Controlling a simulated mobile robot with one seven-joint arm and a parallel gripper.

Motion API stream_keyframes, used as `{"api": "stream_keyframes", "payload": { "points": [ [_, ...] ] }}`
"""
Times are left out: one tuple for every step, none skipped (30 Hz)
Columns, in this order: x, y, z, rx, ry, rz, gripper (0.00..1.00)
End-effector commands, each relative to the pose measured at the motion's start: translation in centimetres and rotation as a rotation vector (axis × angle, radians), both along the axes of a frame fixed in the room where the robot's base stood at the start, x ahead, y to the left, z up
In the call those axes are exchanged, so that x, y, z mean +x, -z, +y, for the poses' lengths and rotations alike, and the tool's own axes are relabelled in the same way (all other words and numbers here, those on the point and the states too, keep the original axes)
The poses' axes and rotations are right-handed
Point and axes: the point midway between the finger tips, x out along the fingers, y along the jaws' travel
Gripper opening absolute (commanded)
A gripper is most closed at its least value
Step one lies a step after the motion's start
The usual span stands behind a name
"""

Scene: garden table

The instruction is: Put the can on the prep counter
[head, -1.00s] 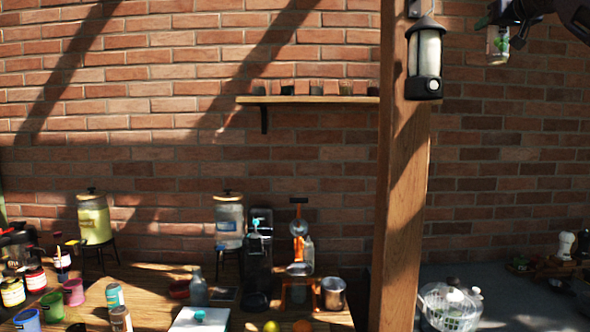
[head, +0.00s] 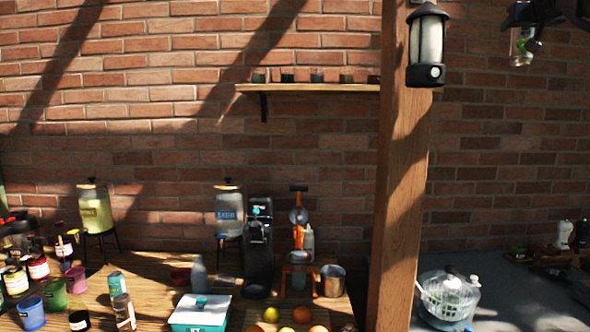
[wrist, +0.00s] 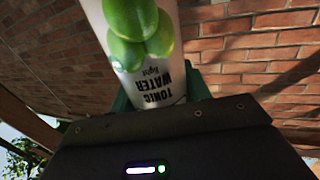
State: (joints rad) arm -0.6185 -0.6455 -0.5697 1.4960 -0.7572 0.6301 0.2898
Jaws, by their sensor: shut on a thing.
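The can (wrist: 150,55) is white with green limes and the words "TONIC WATER light", and it fills the top middle of the wrist view, with its text upside down there. My gripper (head: 523,30) is at the top right of the head view, shut on the can, which hangs there small and partly dark (head: 522,48). It is held high in front of the brick wall. The prep counter is probably the grey surface (head: 545,308) at the lower right, right of the wooden post.
A wooden post (head: 400,190) with a lantern (head: 427,45) stands between the wooden table (head: 150,275) and the grey surface. A salad spinner (head: 448,298) and a board with grinders (head: 570,248) occupy the grey surface. Bare room lies between them.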

Motion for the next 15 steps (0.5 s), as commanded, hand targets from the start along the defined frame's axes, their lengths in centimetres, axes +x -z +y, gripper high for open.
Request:
{"api": "stream_keyframes", "payload": {
  "points": [
    [-0.1,0.2,-0.4,-0.002,0.019,0.001,0.13],
    [-0.2,0.3,-0.6,-0.002,0.027,0.002,0.13],
    [-0.3,0.5,-0.9,-0.003,0.039,0.002,0.13],
    [-0.3,0.5,-1.1,-0.002,0.045,0.001,0.13],
    [-0.4,0.6,-1.3,-0.002,0.054,0.001,0.13],
    [-0.5,0.8,-1.6,-0.001,0.065,0.001,0.13],
    [-0.6,0.9,-1.8,-0.001,0.073,0.001,0.13],
    [-0.6,1.0,-2.0,-0.002,0.081,0.001,0.13],
    [-0.7,1.2,-2.2,-0.002,0.091,0.002,0.13],
    [-0.8,1.3,-2.5,-0.002,0.1,0.002,0.13],
    [-0.8,1.4,-2.6,-0.002,0.108,0.002,0.13],
    [-1.0,1.5,-2.9,-0.001,0.119,0.0,0.13],
    [-1.0,1.6,-3.1,-0.001,0.127,0.0,0.13],
    [-1.1,1.7,-3.3,-0.001,0.135,0.001,0.13],
    [-1.2,1.9,-3.6,-0.001,0.146,0.001,0.13]
  ]
}}
